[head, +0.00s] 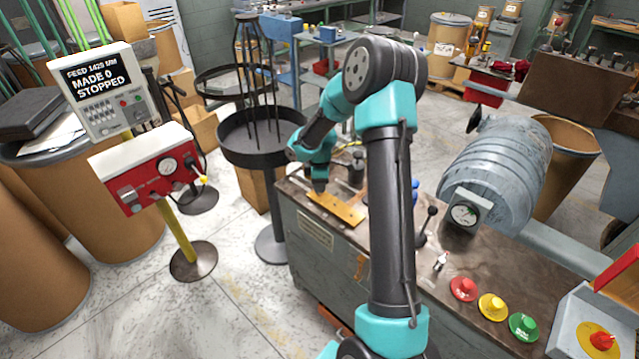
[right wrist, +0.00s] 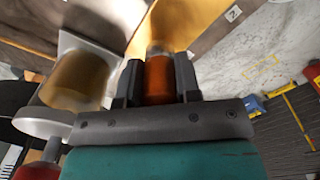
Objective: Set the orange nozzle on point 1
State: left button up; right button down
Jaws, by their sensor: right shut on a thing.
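My right gripper (head: 319,186) is over the left end of a flat yellow-brown plate (head: 345,210) on the machine bench. In the right wrist view my right gripper (right wrist: 159,80) is shut on the orange nozzle (right wrist: 159,82), a short orange cylinder with a greyish far end. The fingers press on it from both sides. In the head view the nozzle cannot be made out at the gripper. I cannot tell which spot is point 1, nor whether the nozzle touches anything below. My left gripper is not in view.
A grey motor-like drum with a gauge (head: 465,214) stands on the bench to the right. Red (head: 463,288), yellow (head: 493,306) and green (head: 524,326) buttons line the bench front. A black round tray stand (head: 262,140) is left of the bench. The control panel (head: 100,92) reads STOPPED.

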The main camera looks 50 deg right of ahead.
jog(key=shift+f, duration=0.6)
dwell(1.0)
jog(key=c, duration=0.7)
grip_release()
jog(key=shift+c, duration=0.2)
jog(key=shift+r, duration=0.1)
notch_tip(320, 180, up, 17)
jog(key=shift+r, duration=0.2)
jog(key=shift+r, duration=2.9)
jog(key=shift+r, duration=0.1)
notch_tip(320, 180, up, 7)
